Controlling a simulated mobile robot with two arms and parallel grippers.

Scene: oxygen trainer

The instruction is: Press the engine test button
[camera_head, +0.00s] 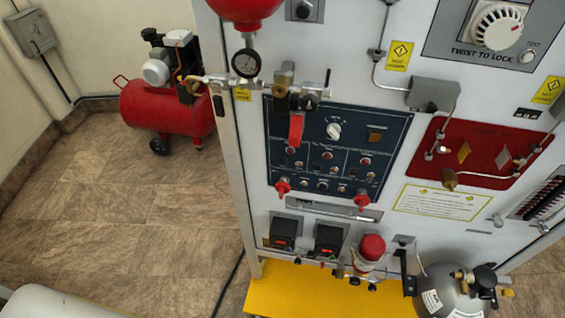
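The white trainer panel stands upright in front of me and fills the right side of the view. A dark blue control panel (325,150) on it carries a white rotary knob (333,131), several small red-tipped buttons or switches, and two red guarded levers at its lower edge. A small round button (526,57) marked TEST sits at the upper right beside a big white dial (497,25) lettered TWIST TO LOCK. The small labels on the blue panel are unreadable, so I cannot tell which control is the engine test button. Neither gripper shows.
A pressure gauge (246,63) and metal fittings stick out at the panel's left. A grey cylinder (450,290) and a yellow base (300,290) are below. A red compressor (166,105) stands behind at left. The tiled floor (110,200) left of the panel is largely clear.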

